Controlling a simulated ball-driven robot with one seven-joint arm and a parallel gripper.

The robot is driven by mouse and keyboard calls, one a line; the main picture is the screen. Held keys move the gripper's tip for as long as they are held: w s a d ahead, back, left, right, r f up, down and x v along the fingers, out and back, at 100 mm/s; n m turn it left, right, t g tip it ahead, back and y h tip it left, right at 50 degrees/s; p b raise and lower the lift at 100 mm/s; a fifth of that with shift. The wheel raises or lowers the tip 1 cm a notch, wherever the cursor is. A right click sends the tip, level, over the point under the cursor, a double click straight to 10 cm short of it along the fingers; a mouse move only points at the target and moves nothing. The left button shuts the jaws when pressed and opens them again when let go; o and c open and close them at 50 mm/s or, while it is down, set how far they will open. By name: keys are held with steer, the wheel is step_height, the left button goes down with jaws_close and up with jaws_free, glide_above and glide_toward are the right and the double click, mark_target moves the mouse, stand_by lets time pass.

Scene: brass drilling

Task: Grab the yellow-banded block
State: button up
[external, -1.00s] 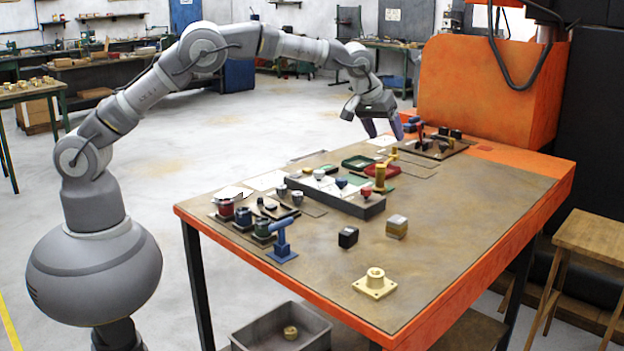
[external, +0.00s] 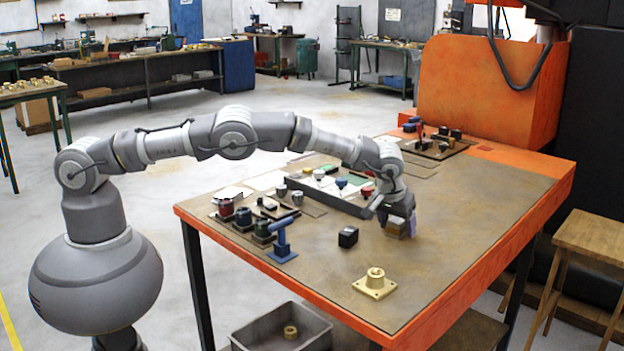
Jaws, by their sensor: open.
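A small block (external: 396,230) with a pale yellowish side stands on the table, right of the middle; I take it for the yellow-banded block. My gripper (external: 398,225) points down at it, with its fingers low around or beside the block. The jaws are open. The gripper hides much of the block, and I cannot tell whether the fingers touch it.
A black block (external: 348,237) stands close by on the left. A brass flanged part (external: 375,283) is nearer the front edge. A long grey rack (external: 335,197) with knobbed pieces lies behind. The table's (external: 480,215) right side is clear.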

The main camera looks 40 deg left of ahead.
steer(key=shift+r, duration=0.1)
jaws_close()
